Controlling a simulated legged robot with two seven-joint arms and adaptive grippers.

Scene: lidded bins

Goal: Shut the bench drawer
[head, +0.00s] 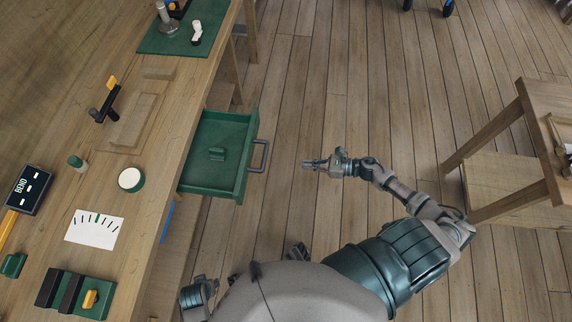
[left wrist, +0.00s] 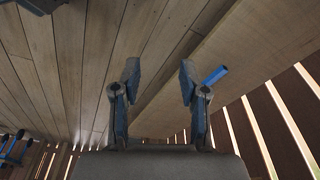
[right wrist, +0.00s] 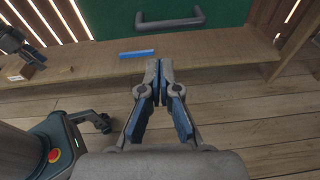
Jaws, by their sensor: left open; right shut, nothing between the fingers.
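The green bench drawer (head: 187,185) stands pulled out from the right side of the wooden bench (head: 190,95). A small green block lies inside it. Its dark handle (head: 261,157) is on the front facing right. In the right wrist view the drawer front (right wrist: 240,12) and handle (right wrist: 170,22) are at the top. My right gripper (head: 306,163) is shut and empty, a short way right of the handle and not touching it; its fingers also show in the right wrist view (right wrist: 159,75). My left gripper (left wrist: 158,85) is open and empty, near wooden boards; little of it shows in the head view.
A blue strip (right wrist: 137,54) lies on a lower ledge under the drawer. The bench top holds a white card (head: 94,228), a round white-topped tin (head: 131,179) and a green mat (head: 180,38). A wooden table (head: 545,95) stands at the right. The floor between is clear.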

